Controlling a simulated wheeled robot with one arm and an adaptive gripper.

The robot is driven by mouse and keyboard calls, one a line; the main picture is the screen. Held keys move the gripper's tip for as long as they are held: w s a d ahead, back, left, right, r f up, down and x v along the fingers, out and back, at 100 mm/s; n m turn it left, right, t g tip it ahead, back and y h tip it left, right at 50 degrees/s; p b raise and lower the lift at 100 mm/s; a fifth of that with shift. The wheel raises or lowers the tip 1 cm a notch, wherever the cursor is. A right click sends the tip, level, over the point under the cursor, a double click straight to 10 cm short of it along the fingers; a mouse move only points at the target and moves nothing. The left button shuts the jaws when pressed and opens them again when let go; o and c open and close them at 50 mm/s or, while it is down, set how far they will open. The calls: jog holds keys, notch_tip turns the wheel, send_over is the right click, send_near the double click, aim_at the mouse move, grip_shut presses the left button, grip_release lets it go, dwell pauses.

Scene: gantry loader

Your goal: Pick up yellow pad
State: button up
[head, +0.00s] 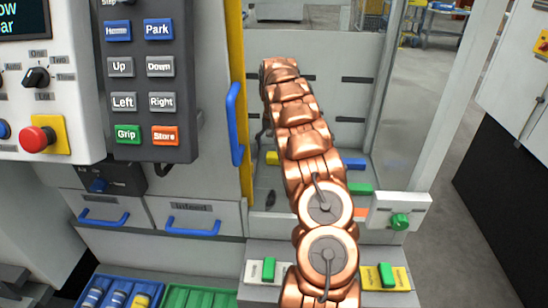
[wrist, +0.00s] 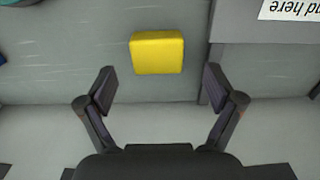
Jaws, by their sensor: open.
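The yellow pad (wrist: 157,53) is a small block with rounded corners on a grey surface, in the upper middle of the wrist view. In the head view a small yellow piece (head: 272,158) shows just left of my copper arm, inside the bay. My gripper (wrist: 158,88) is open and empty, its two dark fingers spread wider than the pad. The pad lies ahead of the fingertips, roughly centred between them and not touched. My gripper is hidden behind my arm in the head view.
Blue (head: 353,163) and green (head: 360,189) pieces lie right of my arm in the bay. A blue door handle (head: 235,124) and yellow post (head: 240,90) stand to its left. A button panel (head: 140,85) hangs nearer. A white box with a green knob (head: 400,221) sits front right.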

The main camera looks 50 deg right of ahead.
jog(key=shift+s+f+p, duration=0.2)
jog(key=shift+f+p, duration=0.45)
jog(key=shift+f, duration=1.35)
jog(key=shift+c, duration=0.4)
jog(key=c, duration=1)
jog(key=shift+o, duration=0.2)
notch_tip(320, 180, up, 13)
jog(key=b, duration=0.3)
notch_tip(320, 180, up, 5)
jog(key=p, duration=0.5)
send_over(274, 155)
jog(key=shift+d, duration=0.15)
